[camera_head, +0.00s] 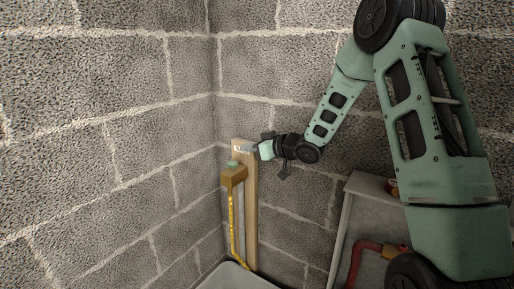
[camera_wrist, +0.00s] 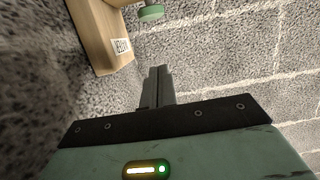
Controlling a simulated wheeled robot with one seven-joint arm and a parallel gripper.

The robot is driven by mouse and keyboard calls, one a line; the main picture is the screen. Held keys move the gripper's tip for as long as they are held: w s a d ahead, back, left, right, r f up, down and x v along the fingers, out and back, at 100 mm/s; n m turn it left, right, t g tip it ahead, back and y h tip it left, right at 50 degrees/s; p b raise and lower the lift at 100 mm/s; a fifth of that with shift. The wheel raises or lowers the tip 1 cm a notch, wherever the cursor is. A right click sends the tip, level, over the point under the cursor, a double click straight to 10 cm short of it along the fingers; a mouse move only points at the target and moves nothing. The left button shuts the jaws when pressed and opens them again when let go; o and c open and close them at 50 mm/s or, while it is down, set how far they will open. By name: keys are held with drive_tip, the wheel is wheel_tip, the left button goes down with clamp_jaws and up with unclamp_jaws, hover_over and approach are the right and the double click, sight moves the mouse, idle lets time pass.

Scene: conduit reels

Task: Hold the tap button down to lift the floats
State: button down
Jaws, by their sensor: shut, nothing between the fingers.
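A brass-coloured tap block (camera_head: 233,176) sits on an upright wooden board (camera_head: 251,215) in the wall corner. Its round green button (camera_head: 233,164) is on top; it also shows at the top of the wrist view (camera_wrist: 151,12). My gripper (camera_head: 246,149) is shut and empty, above and slightly right of the button, close to the board's top. In the wrist view, its closed fingers (camera_wrist: 158,80) are apart from the button. A yellow tube (camera_head: 232,225) runs down from the tap. I cannot make out any floats.
A pale basin (camera_head: 235,279) stands below the board. A grey cabinet or shelf (camera_head: 372,187) with a red pipe (camera_head: 358,262) is at the lower right. Block walls (camera_head: 110,130) close off the left and back. The board carries a small label (camera_wrist: 121,47).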

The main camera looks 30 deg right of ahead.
hover_over(232, 164)
drive_tip(key=s+d, duration=0.1)
drive_tip(key=d, duration=0.1)
drive_tip(key=shift+a+f+p, duration=0.15)
drive_tip(key=shift+f+p, duration=0.2)
drive_tip(key=shift+f, duration=0.5)
drive_tip(key=shift+s+f, duration=0.1)
drive_tip(key=shift+f, duration=1.6)
wheel_tip(232, 164, down, 2)
drive_tip(key=shift+f+b, duration=0.1)
drive_tip(key=shift+b, duration=0.55)
drive_tip(key=shift+s+f, duration=0.15)
